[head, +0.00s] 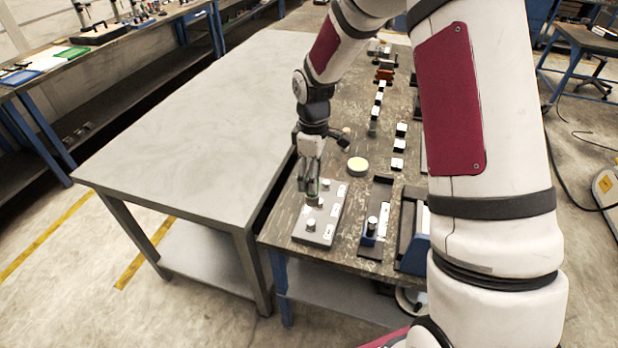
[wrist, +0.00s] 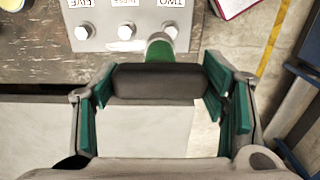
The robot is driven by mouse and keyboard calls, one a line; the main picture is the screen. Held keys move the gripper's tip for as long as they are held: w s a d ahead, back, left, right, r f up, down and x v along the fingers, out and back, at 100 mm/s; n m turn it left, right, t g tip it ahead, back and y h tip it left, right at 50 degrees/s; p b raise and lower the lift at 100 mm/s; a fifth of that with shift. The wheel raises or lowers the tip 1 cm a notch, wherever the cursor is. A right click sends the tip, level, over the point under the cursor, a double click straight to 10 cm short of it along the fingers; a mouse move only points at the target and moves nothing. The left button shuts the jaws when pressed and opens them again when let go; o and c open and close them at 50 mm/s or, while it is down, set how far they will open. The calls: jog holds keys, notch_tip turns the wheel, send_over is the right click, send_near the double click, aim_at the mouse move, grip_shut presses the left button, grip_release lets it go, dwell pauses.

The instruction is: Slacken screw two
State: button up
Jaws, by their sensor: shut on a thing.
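A grey plate (head: 300,239) with several knobbed screws and white labels lies at the table's near left corner. In the wrist view the plate (wrist: 105,12) shows upside-down labels, FIVE at left and TWO (wrist: 172,3) at right; the middle one is hard to read. Screw two (wrist: 170,30) is beside the TWO label. My gripper (head: 313,192) points down over the plate, its teal-padded fingers shut on a tool (wrist: 155,82) with a dark wide part and a green end (wrist: 158,42). The green end is at screw two; I cannot tell whether they touch.
A round pale-topped object (head: 358,166) stands behind the plate. A dark stand with a silver knob (head: 372,224) and a blue-and-black block (head: 414,238) are to the right. Several small white-topped blocks line the table further back. The grey table (head: 190,130) at left is bare.

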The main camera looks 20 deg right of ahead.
aim_at(312, 198)
jog(key=shift+s+a+f+n, duration=0.15)
jog(key=shift+s+a+n, duration=0.1)
jog(key=shift+s+n, duration=0.2)
jog(key=shift+s+a+f+n, duration=0.1)
jog(key=shift+s+a+n, duration=0.15)
jog(key=shift+s+n, duration=0.2)
jog(key=shift+d+f+b, duration=0.1)
jog(key=shift+f+b, duration=0.5)
jog(key=shift+f, duration=1.95)
jog(key=shift+f+b, duration=0.35)
jog(key=shift+f, duration=1.2)
jog(key=n, duration=0.4)
